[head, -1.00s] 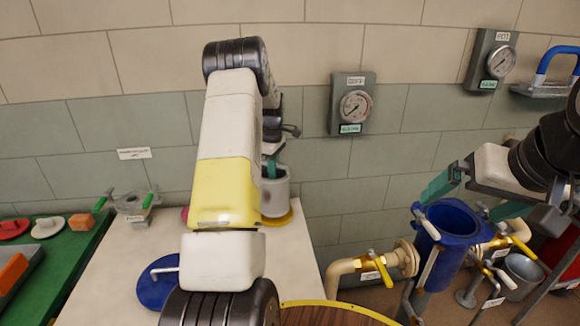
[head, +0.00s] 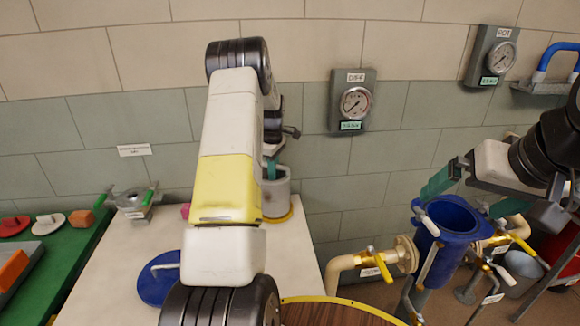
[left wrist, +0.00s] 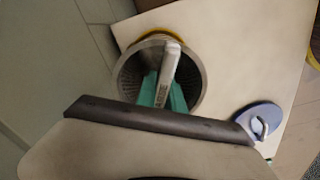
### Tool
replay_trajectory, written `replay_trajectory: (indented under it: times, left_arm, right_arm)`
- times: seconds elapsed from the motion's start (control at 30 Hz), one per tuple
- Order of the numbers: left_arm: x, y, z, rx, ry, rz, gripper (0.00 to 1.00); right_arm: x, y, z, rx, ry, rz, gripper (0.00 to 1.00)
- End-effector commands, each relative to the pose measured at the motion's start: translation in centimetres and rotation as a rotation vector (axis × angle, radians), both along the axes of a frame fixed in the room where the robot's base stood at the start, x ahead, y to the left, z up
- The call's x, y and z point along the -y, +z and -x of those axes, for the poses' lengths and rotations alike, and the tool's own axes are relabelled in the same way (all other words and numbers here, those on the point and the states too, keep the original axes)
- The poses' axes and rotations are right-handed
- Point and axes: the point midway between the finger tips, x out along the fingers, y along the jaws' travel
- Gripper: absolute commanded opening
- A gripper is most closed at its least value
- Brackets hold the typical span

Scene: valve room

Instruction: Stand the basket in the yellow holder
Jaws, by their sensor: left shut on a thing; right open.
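The basket (head: 277,197) is a grey cylinder standing upright at the table's back right edge. In the left wrist view the basket (left wrist: 196,92) shows its round mesh mouth and a bar handle across it. My left gripper (head: 272,168) is shut on the basket's handle; its teal fingers show inside the mouth in the left wrist view (left wrist: 163,92). The yellow holder (head: 286,217) shows as a yellow rim around the basket's foot, and as a sliver in the left wrist view (left wrist: 160,32). I cannot tell whether the basket rests fully in it. My right gripper (head: 474,196) is open and empty above the blue vessel.
A blue lid (head: 150,288) with a bar handle lies on the pale table (head: 105,285). A grey clamp fitting (head: 133,200) stands at its back left. The blue open vessel (head: 452,238) with yellow-handled valves stands at right. Gauges (head: 354,102) hang on the wall.

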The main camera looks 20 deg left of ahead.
Motion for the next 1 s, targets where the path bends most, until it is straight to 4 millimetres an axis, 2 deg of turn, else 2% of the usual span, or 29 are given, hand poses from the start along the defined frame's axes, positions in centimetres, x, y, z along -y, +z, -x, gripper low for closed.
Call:
replay_trajectory:
  times: [1.0]
  left_arm:
    - [0.02,-0.55,-0.08,0.002,0.0,0.0,0.0]
  right_arm:
    - [0.0,0.0,0.0,0.0,0.0,0.0,1.0]
